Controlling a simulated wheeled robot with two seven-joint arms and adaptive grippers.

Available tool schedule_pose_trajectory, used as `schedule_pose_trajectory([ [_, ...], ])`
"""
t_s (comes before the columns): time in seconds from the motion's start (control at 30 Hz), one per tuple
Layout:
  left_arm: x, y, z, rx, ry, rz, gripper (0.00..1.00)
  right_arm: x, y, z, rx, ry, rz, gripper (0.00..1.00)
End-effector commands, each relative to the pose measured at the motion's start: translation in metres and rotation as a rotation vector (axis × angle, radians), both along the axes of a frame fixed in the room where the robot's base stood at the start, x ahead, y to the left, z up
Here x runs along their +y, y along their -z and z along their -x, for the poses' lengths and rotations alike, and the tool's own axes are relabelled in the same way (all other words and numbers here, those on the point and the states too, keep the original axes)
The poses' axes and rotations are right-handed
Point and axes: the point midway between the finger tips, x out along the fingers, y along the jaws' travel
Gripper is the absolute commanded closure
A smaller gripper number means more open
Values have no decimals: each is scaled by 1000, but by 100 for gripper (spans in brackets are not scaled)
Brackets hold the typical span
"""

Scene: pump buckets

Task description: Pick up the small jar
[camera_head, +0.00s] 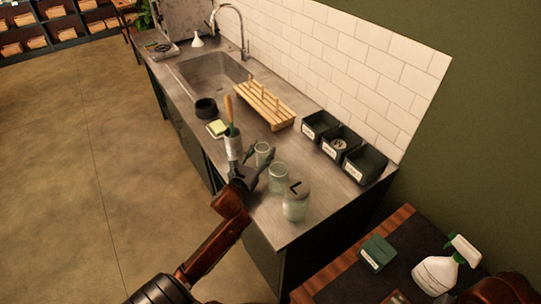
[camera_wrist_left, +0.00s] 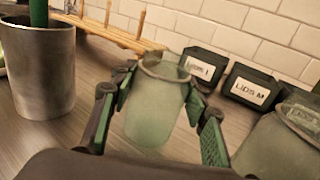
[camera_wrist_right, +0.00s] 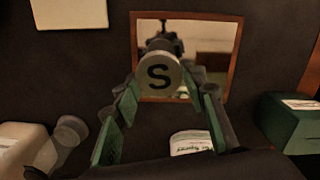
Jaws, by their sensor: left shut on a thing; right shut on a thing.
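The small jar (camera_head: 263,150) is clear greenish glass, open at the top, and stands at the left end of a row of jars on the steel counter. My left gripper (camera_head: 258,163) is at it. In the left wrist view, the small jar (camera_wrist_left: 156,105) is upright between the two green-padded fingers, which are shut on it. In the right wrist view, my right gripper (camera_wrist_right: 158,100) is shut on a pale round disc marked S (camera_wrist_right: 159,76). The right gripper's fingers do not show in the head view.
A middle jar (camera_head: 278,180) and a bigger jar with a marked lid (camera_head: 296,206) stand to the right. Behind are a wooden rack (camera_head: 264,108) and dark labelled bins (camera_head: 365,163).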

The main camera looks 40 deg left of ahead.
Motion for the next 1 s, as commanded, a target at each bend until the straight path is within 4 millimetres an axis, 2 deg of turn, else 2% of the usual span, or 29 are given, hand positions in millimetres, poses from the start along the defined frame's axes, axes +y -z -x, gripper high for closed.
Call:
schedule_pose_trajectory([
  [0.07,0,0,0,0,0,0,68,0,0,0,0,0,0,90],
  [0.4,0,-1,0,-1,0,0,91,0,0,0,0,0,0,90],
  [0.63,0,-2,0,-1,1,-1,92,0,-1,0,0,0,0,90],
  [0.77,0,-10,0,-2,2,-4,92,0,-4,0,-2,0,0,90],
  [0.93,0,-35,0,-3,3,-8,92,0,-15,0,-7,0,0,90],
  [1.0,-5,-48,10,-3,3,-7,92,0,-21,1,-10,0,0,90],
])
